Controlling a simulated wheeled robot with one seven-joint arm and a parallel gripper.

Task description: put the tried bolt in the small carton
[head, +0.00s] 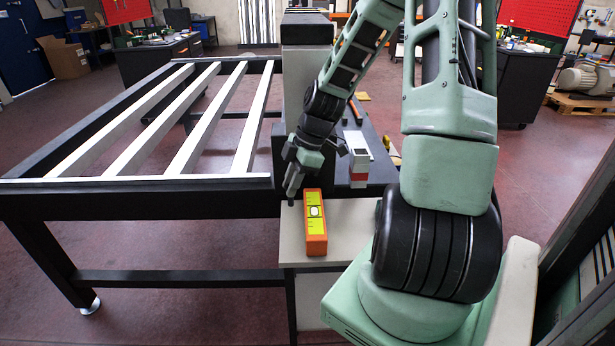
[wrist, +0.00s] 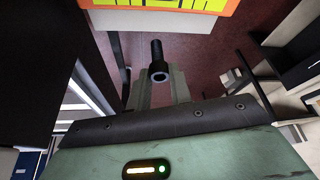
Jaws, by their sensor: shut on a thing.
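My gripper (head: 292,192) points down just behind and left of the orange box, above the side stand. In the wrist view its two pale fingers (wrist: 159,92) are shut on a dark bolt (wrist: 157,62), with its round socketed end facing the camera. The bolt is hard to make out in the head view. An orange box with a yellow label (head: 315,225) lies on the light stand top; its edge also shows at the top of the wrist view (wrist: 222,6). I cannot tell whether it is the small carton. A pale, red-banded box (head: 358,165) stands behind it.
The light stand top (head: 345,240) has bare room beside the orange box. The black-framed grid table (head: 130,190) with white slats fills the left. A dark shelf (head: 378,145) behind carries a tool with an orange handle (head: 354,110) and other small items.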

